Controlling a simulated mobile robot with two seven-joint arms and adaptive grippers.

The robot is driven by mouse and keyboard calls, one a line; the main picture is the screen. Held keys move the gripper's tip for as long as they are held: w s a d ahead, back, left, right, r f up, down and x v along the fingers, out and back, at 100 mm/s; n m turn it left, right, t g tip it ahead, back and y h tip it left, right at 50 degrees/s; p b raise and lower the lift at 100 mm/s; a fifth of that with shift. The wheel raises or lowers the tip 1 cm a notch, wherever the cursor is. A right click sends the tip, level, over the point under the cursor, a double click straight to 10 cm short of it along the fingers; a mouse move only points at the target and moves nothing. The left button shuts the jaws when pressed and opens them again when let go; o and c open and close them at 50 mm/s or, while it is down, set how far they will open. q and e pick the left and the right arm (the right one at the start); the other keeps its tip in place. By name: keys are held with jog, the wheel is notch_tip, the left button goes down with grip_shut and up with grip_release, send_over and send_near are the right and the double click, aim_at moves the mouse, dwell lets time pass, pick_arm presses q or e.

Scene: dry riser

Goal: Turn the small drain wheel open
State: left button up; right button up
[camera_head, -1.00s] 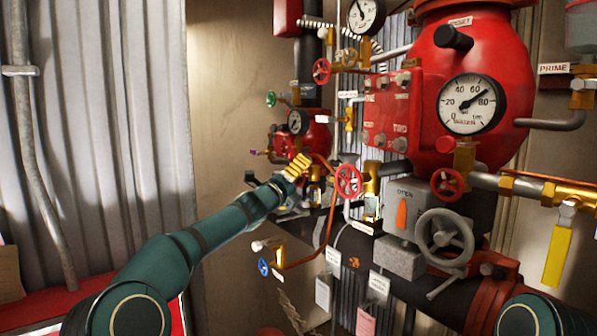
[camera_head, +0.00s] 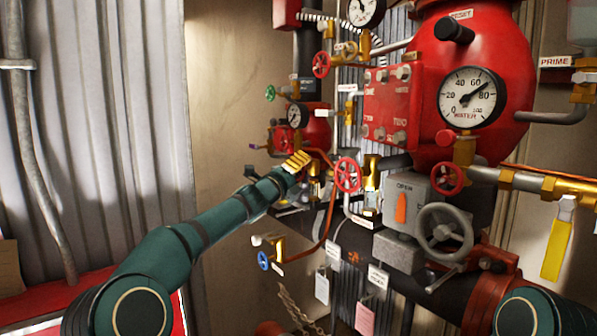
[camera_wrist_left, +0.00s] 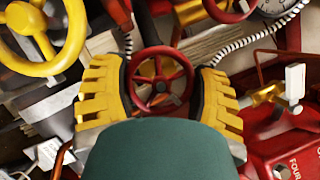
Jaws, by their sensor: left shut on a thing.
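A small red spoked wheel (camera_wrist_left: 161,80) is in the middle of the left wrist view. The yellow, black-padded fingers of my left gripper (camera_wrist_left: 160,88) close on its rim from both sides. In the head view my left gripper (camera_head: 299,162) is at the pipework, left of a red wheel (camera_head: 347,175). The gripper hides what it holds there, so I cannot tell whether that is the same wheel. No label on the held wheel is readable. My right gripper is out of view.
Around it are a green wheel (camera_head: 270,93), a blue wheel (camera_head: 264,260), another red wheel (camera_head: 447,180) and a large grey wheel (camera_head: 444,230). A red vessel with a water gauge (camera_head: 471,97) stands right. Open room lies before the corrugated wall (camera_head: 110,120).

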pick_arm(q)
jog(key=shift+f, duration=0.1)
jog(key=shift+n+g+y, duration=0.4)
jog(key=shift+n, duration=1.1)
jog(key=shift+n+g+y, duration=0.4)
jog(key=shift+n, duration=1.4)
jog(key=o, duration=1.2)
jog(key=shift+s, duration=0.1)
jog(key=v, duration=1.2)
